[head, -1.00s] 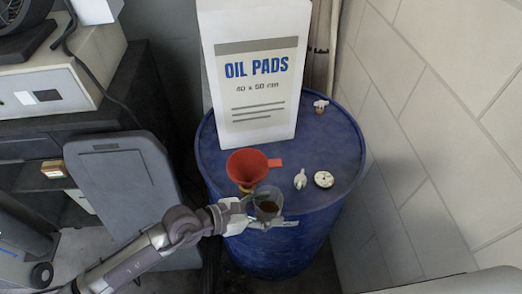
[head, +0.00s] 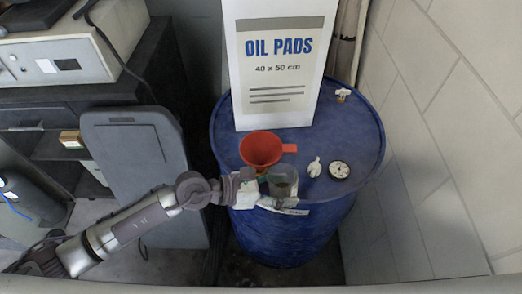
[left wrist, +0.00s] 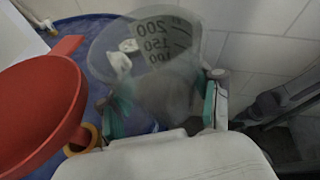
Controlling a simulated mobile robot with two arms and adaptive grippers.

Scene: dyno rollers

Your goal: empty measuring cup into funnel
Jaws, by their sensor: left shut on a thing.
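The clear measuring cup (head: 284,178) is held in my left gripper (head: 277,199), over the drum's near edge, with dark contents low inside. It looks roughly upright. In the left wrist view the cup (left wrist: 150,45) shows marks including 200, 150 and 100, with the fingers (left wrist: 160,112) on either side of it. The red funnel (head: 261,149) stands on the drum, just left of and behind the cup. In the left wrist view the funnel (left wrist: 38,110) is close on the left, with a yellow ring (left wrist: 88,140) by its neck. My right gripper is out of view.
The blue drum (head: 285,235) carries an OIL PADS box (head: 275,105) behind the funnel. A white winged piece (head: 314,167), a round cap (head: 339,170) and a small valve (head: 342,95) also lie on top. A block wall (head: 440,130) is close on the right.

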